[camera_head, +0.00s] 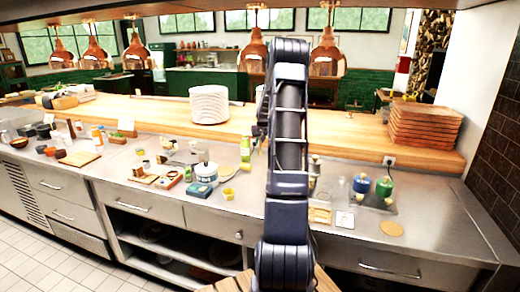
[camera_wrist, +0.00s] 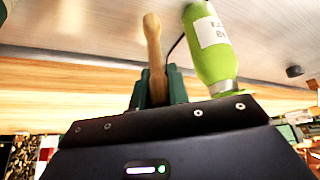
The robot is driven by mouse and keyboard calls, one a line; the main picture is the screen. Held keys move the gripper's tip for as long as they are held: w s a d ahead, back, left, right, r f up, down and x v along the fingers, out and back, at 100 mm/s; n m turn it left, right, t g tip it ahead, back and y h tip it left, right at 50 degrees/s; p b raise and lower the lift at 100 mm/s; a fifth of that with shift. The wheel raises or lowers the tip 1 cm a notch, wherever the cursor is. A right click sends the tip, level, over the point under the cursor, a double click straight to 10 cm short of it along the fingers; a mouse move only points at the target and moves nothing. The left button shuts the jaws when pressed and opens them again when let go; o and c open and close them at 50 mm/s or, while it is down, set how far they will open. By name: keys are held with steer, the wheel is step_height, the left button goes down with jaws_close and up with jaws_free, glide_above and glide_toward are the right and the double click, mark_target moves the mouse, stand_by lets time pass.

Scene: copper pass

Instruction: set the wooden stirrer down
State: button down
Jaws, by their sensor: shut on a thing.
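The wooden stirrer (camera_wrist: 154,45) shows in the wrist view as a light brown stick with a rounded end, pointing up in the picture. My gripper (camera_wrist: 158,88) is shut on it, with a dark green finger on each side. A green bottle with a white label (camera_wrist: 214,48) is close to the right of the stirrer in that view; I cannot tell whether they touch. In the head view my arm covers the middle of the counter, and the gripper and stirrer are hidden behind it.
The steel counter (camera_head: 440,228) is bare at the right front. A round cork mat (camera_head: 391,228), a blue-lidded jar (camera_head: 361,184) and a green-lidded jar (camera_head: 384,187) stand right of my arm. Left are a white tub (camera_head: 206,172) and small items. The wooden shelf (camera_head: 340,133) runs behind.

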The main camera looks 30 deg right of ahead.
mark_target(260, 147)
steer(key=shift+s+d+f, duration=0.1)
steer(key=shift+s+f, duration=0.05)
steer(key=shift+f, duration=2)
steer(key=shift+f, duration=0.15)
steer(key=c, duration=1.3)
jaws_free()
steer(key=shift+c, duration=0.2)
